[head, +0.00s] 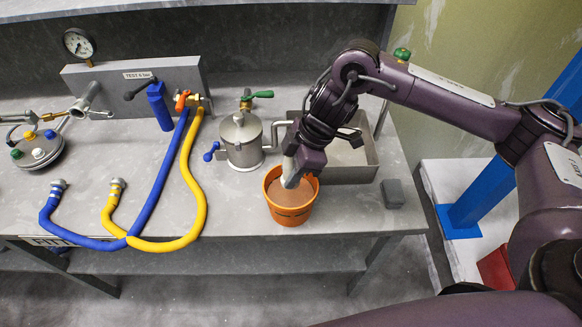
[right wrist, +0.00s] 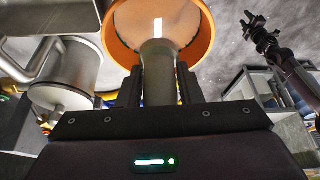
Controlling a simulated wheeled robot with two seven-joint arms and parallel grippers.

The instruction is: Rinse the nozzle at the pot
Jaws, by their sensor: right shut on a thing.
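An orange pail (head: 291,214) with a brownish surface inside stands near the front edge of the bench. My right gripper (head: 299,163) is above it, shut on a pale grey cylindrical nozzle (head: 289,181). In the right wrist view the nozzle (right wrist: 159,75) sits between the two fingers (right wrist: 158,90) and points into the mouth of the pail (right wrist: 203,38). I cannot tell whether its tip touches the contents. A steel lidded pot (head: 242,153) stands just left and behind. My left gripper (right wrist: 256,27) shows small in the right wrist view; its jaw state is unclear.
A steel basin (head: 350,175) lies behind and right of the pail, with a grey block (head: 393,193) at its front right. Blue (head: 165,185) and yellow (head: 200,190) hoses curve across the bench at left. A round device with coloured knobs (head: 37,152) is far left.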

